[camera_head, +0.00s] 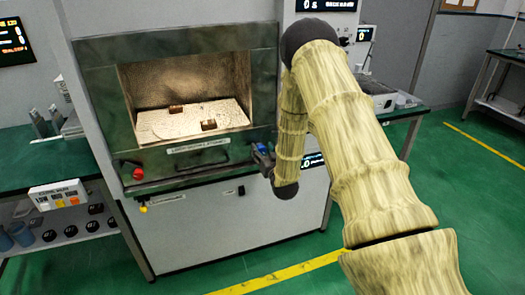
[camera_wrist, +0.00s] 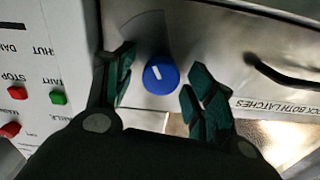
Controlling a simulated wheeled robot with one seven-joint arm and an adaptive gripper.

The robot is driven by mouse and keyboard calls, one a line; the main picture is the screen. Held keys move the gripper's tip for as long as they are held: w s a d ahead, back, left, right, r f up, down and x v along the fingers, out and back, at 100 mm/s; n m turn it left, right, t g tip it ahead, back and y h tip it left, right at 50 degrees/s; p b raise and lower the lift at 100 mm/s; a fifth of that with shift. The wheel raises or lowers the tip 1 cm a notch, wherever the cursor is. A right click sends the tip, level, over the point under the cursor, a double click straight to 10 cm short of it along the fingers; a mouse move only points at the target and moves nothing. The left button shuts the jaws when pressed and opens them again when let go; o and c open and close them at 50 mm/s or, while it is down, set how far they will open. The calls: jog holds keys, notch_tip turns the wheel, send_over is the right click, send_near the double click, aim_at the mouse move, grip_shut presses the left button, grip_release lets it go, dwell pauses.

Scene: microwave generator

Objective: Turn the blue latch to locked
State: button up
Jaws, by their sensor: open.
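The blue latch (camera_wrist: 160,75) is a round knob with a short white mark on its face, on the metal front in the wrist view. My gripper (camera_wrist: 161,66) is open, with one dark green finger on each side of the knob. Gaps show between the fingers and the knob, so they are around it but not shut on it. In the head view my gripper (camera_head: 261,157) is at the right lower corner of the microwave front. A bit of the blue latch (camera_head: 262,147) shows there, mostly hidden by my gripper.
A red knob (camera_head: 138,173) sits at the left lower corner of the front. A dark handle (camera_wrist: 285,78) and a label about both latches (camera_wrist: 275,107) are near the blue latch. Green and red buttons (camera_wrist: 57,97) are at the left. A bench (camera_head: 55,160) stands left of the microwave.

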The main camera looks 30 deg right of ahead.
jog(key=shift+w, duration=0.15)
jog(key=c, duration=1)
jog(key=shift+c, duration=0.2)
